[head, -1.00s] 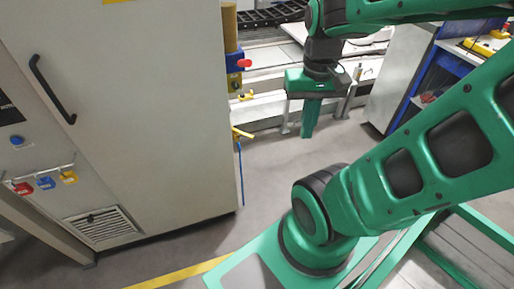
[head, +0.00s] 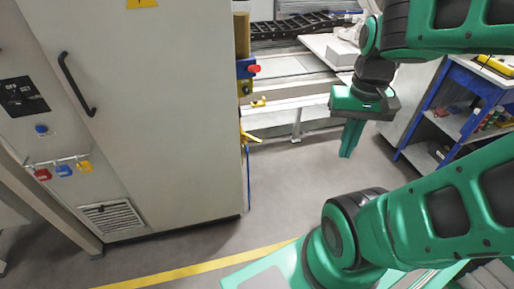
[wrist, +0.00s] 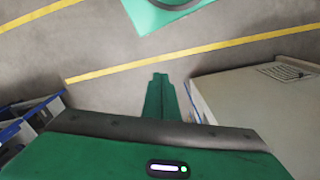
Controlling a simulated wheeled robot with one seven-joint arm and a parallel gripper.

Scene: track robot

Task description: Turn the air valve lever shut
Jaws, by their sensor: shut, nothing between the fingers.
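A yellow lever (head: 250,137) sticks out low beside the right edge of the grey cabinet, with a blue hose (head: 248,165) hanging below it. I take it for the air valve lever; its mounting is partly hidden behind the cabinet, and its exact angle is hard to tell. A smaller yellow fitting (head: 259,103) is above it. My gripper (head: 347,152) is shut and empty. It points down over open floor, right of the lever and apart from it. In the wrist view its closed green fingers (wrist: 160,90) show over bare floor; the lever is not visible there.
The tall grey cabinet (head: 150,120) fills the left and also shows in the wrist view (wrist: 260,110). A blue unit with a red knob (head: 253,69) is above the lever. A blue-framed shelf (head: 470,105) stands right. Floor between is clear, with a yellow line (head: 180,273).

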